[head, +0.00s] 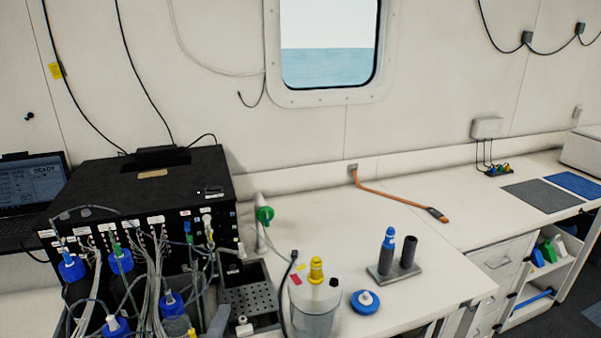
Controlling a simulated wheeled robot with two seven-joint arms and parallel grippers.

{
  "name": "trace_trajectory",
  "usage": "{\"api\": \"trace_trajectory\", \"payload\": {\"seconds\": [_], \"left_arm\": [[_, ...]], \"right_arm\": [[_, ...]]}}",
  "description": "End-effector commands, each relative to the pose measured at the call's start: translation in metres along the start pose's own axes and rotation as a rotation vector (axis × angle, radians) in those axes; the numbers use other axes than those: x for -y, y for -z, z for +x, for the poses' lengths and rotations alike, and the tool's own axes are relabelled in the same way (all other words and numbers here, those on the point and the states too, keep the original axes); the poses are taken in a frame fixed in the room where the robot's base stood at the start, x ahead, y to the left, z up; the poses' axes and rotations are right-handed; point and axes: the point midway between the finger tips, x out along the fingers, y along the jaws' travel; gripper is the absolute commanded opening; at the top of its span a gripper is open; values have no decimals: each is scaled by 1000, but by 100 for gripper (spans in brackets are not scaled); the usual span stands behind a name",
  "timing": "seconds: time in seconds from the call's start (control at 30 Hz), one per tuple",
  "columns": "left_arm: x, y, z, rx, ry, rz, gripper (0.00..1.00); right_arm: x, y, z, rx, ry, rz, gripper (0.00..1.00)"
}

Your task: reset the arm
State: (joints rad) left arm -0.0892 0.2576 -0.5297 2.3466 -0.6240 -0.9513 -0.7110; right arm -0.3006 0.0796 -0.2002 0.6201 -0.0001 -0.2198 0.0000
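Neither of my grippers can be made out in the head view, and no arm of mine is clearly seen. The black instrument box (140,190) stands on the bench at the left, with many tubes and cables at its front. Bottles with blue caps (120,261) stand before it, partly hidden by the tubes. A clear container with a yellow fitting (316,270) stands at the front middle. A blue disc-shaped cap with a white knob (365,302) lies to its right. A grey stand (394,275) holds a blue-topped bottle (387,250) and a dark cylinder (409,252).
A perforated drip tray (251,300) sits right of the instrument. A laptop (33,184) is at the far left. An orange strap (398,200) runs from the wall onto the bench. The middle of the bench (330,220) is mostly clear. Open shelves (541,283) are at the right.

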Motion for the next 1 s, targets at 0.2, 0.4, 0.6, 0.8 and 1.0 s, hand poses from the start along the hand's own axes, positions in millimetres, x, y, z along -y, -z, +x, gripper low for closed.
{"api": "trace_trajectory", "payload": {"seconds": [0.2, 0.4, 0.6, 0.8, 1.0], "left_arm": [[-43, -29, -17, 87, -148, -190, 62], [-104, -64, -54, 233, -344, -449, 62], [-174, -96, -120, 456, -568, -758, 62], [-211, -109, -173, 623, -699, -940, 62], [-234, -116, -219, 763, -793, -1068, 62]], "right_arm": [[-1, 3, 0, -3, -1, 0, 44], [0, 0, 0, 0, -1, 0, 44], [-1, 0, 0, 0, -1, 0, 44], [-1, 0, 0, 0, -1, 0, 44], [-1, 0, 0, 0, -1, 0, 44]]}}
